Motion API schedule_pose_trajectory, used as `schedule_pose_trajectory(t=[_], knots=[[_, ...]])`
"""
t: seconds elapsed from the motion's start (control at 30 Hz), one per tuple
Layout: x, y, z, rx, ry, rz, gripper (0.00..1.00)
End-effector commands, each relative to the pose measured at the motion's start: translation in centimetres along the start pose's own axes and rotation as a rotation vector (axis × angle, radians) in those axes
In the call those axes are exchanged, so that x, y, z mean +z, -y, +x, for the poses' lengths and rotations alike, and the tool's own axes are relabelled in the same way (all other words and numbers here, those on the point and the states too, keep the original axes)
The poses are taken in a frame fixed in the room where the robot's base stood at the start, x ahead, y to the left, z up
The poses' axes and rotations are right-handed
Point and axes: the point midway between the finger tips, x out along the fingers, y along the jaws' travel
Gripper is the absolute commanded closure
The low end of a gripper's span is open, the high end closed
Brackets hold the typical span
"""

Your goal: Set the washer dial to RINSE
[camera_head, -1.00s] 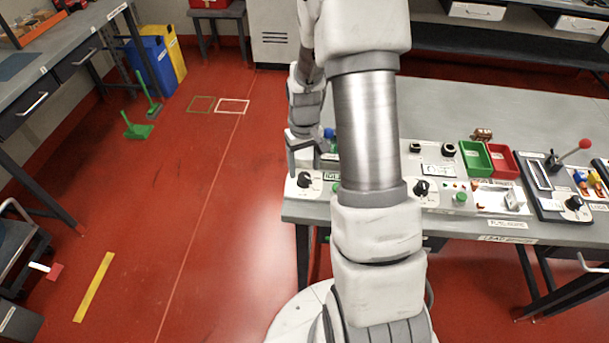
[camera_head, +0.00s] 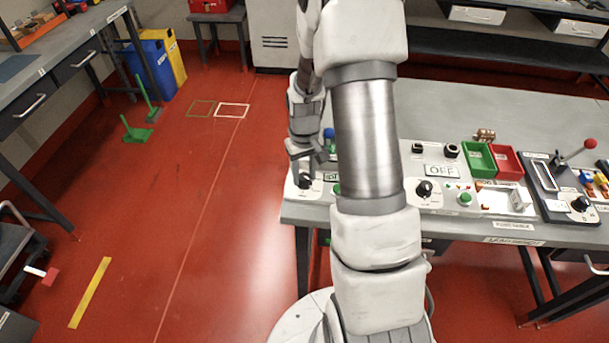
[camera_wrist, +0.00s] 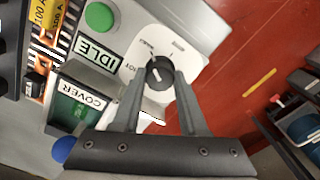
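A black round dial (camera_wrist: 160,72) sits on a white plate in the wrist view, with a white pointer mark and small printed labels around it that are too small to read surely. The dial also shows at the bench's left front corner in the head view (camera_head: 305,181). My gripper (camera_wrist: 158,78) has its two fingers apart, one on each side of the dial. A small gap seems to show between fingers and knob; I cannot tell contact. In the head view my gripper (camera_head: 308,160) is just above the dial, partly covering it.
Beside the dial are a green button (camera_wrist: 99,16), an IDLE sign (camera_wrist: 97,54) and a COVER-labelled box (camera_wrist: 80,103). A blue knob (camera_wrist: 65,149) is close to my gripper's left side. Another dial (camera_head: 424,189) stands further right on the bench.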

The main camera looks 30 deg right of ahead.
Motion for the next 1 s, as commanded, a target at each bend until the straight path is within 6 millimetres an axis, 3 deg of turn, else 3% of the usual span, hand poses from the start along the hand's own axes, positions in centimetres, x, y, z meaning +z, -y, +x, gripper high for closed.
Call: schedule_pose_trajectory(t=[0.03, 0.13, 0.17, 0.3, 0.6, 1.0], knots=[[0.0, 0.0, -0.01, 0.0, 0.0, 0.0, 0.81], [0.0, 0.0, -0.01, 0.0, 0.0, 0.0, 0.99], [-0.01, 0.0, -0.01, 0.0, 0.0, 0.0, 1.0], [-0.02, 0.02, 0.07, 0.001, 0.0, 0.061, 1.0], [-0.02, 0.02, -0.03, 0.001, 0.0, 0.45, 1.0], [-0.02, -0.01, -0.05, 0.0, 0.0, 0.523, 1.0]])
